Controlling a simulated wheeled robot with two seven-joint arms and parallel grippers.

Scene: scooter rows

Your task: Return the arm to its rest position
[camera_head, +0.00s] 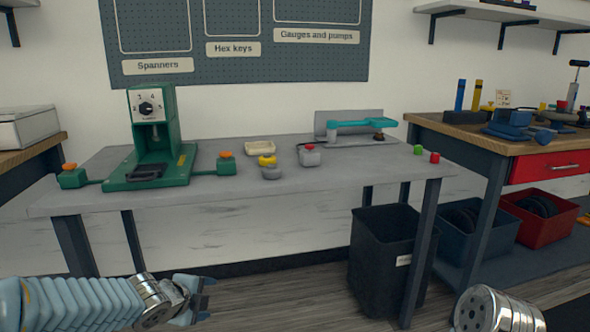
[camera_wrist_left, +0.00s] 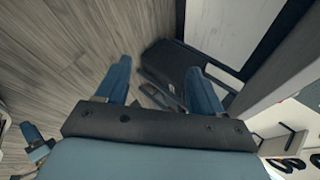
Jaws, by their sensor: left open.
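My left gripper (camera_head: 204,298) is low in front of the workbench, at the bottom left of the head view. Its arm comes in from the left and it points right. In the left wrist view the two blue fingers (camera_wrist_left: 160,85) stand well apart, with floor and the dark bin between and beyond them. The gripper is open and empty, touching nothing. Of my right arm (camera_head: 490,312) only a metallic wrist part shows at the bottom right of the head view; its fingers are out of the frame.
The grey workbench (camera_head: 240,199) holds a green press (camera_head: 150,140), small coloured pieces and a teal-armed fixture (camera_head: 355,125). A dark bin (camera_head: 390,255) stands under its right end. A wooden table (camera_head: 470,137) is at right, with crates below. Floor in front is clear.

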